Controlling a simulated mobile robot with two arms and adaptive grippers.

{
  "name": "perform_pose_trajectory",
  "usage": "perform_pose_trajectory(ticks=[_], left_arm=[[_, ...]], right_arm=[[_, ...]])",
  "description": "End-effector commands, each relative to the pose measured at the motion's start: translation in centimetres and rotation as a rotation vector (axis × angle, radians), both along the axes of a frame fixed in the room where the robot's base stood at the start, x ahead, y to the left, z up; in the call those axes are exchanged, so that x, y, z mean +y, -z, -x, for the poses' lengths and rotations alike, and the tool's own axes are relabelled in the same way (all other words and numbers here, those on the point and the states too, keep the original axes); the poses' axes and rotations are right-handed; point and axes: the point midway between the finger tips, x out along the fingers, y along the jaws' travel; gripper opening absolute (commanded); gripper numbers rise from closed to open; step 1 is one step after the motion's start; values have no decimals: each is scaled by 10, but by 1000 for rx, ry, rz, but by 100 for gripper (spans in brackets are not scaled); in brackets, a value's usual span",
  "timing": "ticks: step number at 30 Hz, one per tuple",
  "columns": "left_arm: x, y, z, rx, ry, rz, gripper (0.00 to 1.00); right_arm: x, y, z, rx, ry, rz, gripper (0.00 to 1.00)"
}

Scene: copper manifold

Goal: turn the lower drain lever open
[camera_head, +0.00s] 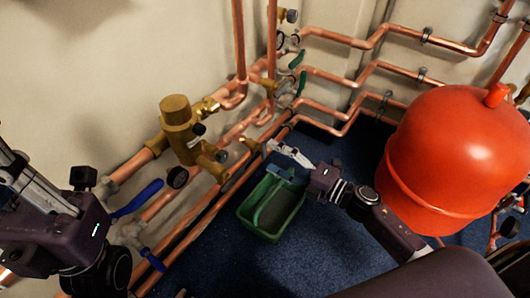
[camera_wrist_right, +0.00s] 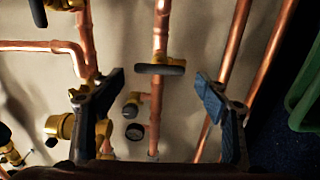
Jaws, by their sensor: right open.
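A black lever (camera_wrist_right: 160,69) sits crosswise on a brass valve on a copper pipe in the right wrist view; it appears to be the drain lever. In the head view a small brass valve (camera_head: 250,144) shows just left of my right gripper (camera_head: 272,158). My right gripper is open and empty. In its wrist view its two fingertips (camera_wrist_right: 160,92) stand apart on either side of the lever's line, not visibly touching it. My left gripper (camera_head: 38,185) is at the left edge, partly cut off; its fingertips are not clear.
A green tray (camera_head: 245,212) stands on the blue floor below my right gripper. A large red tank (camera_head: 455,150) is at the right. Blue levers (camera_head: 138,198) and green levers (camera_head: 301,83) sit on the wall's copper pipes. A brass fitting (camera_head: 178,125) stands out from the wall.

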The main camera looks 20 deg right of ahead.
Motion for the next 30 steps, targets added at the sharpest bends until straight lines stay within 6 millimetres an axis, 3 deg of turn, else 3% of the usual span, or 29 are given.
perform_pose_trajectory(ticks=[6,12,30], left_arm=[[0,0,0,1,0,0,0],[0,0,0,2,1,-1,0],[0,0,0,2,1,-1,0]], right_arm=[[-27,1,35,2,0,2,68],[-42,1,55,2,0,1,68],[-47,0,61,-1,-1,2,68]])
